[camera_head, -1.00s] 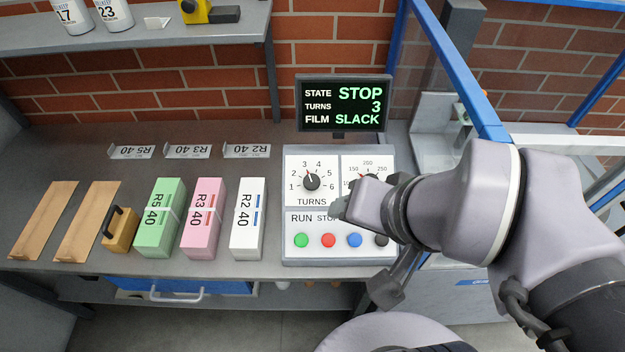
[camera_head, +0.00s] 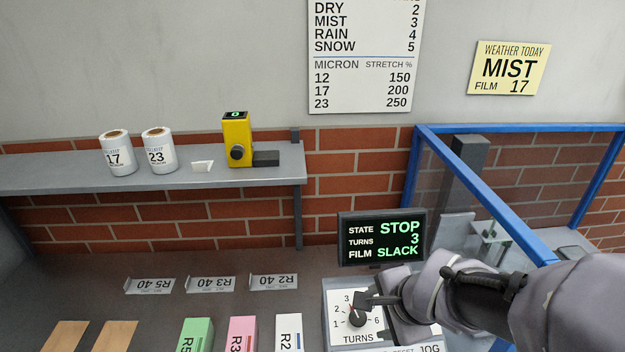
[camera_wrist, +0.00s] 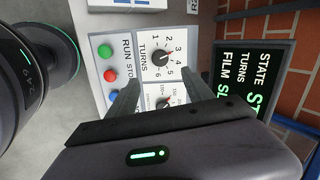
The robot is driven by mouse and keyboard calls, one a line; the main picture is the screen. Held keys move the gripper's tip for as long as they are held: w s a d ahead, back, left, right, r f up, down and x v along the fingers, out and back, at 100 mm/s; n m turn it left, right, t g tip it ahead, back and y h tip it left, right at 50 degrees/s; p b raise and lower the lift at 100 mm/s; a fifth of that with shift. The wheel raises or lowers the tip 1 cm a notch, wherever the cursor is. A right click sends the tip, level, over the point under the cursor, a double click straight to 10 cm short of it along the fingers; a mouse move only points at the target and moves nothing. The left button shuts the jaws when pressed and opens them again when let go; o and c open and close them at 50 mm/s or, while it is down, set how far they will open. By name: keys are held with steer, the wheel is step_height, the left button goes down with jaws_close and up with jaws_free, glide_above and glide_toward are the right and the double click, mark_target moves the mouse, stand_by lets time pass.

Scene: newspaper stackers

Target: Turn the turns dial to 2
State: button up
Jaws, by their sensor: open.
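The turns dial is a dark knob (camera_head: 357,318) on a white face numbered 1 to 6, on the control panel. It also shows in the wrist view (camera_wrist: 162,59). Its red mark points near 3 in the head view, and the display (camera_head: 382,239) reads TURNS 3. My gripper (camera_head: 366,298) is at the dial's upper right in the head view and hides part of its face. In the wrist view my gripper (camera_wrist: 160,82) is open and empty, its fingers pointing at the panel. Whether a fingertip touches the knob I cannot tell.
A second dial (camera_wrist: 165,103) sits beside the turns dial, partly hidden by my fingers. A red button (camera_wrist: 110,75) and a green button (camera_wrist: 104,51) are close by. The display stands just behind the panel. Green, pink and white boxes stand left of it.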

mark_target(359, 317)
steer(key=b+x, duration=0.5)
steer(key=x, duration=0.6)
steer(key=shift+w+f+b, duration=0.1)
steer(key=shift+f+b, duration=0.2)
steer(key=shift+b, duration=0.1)
steer(key=shift+w+a+f, duration=0.15)
steer(key=shift+w+f, duration=0.15)
jaws_close()
steer(key=shift+n, duration=0.3)
steer(key=n, duration=0.3)
steer(key=shift+n+g, duration=0.3)
steer(key=shift+n, duration=1.7)
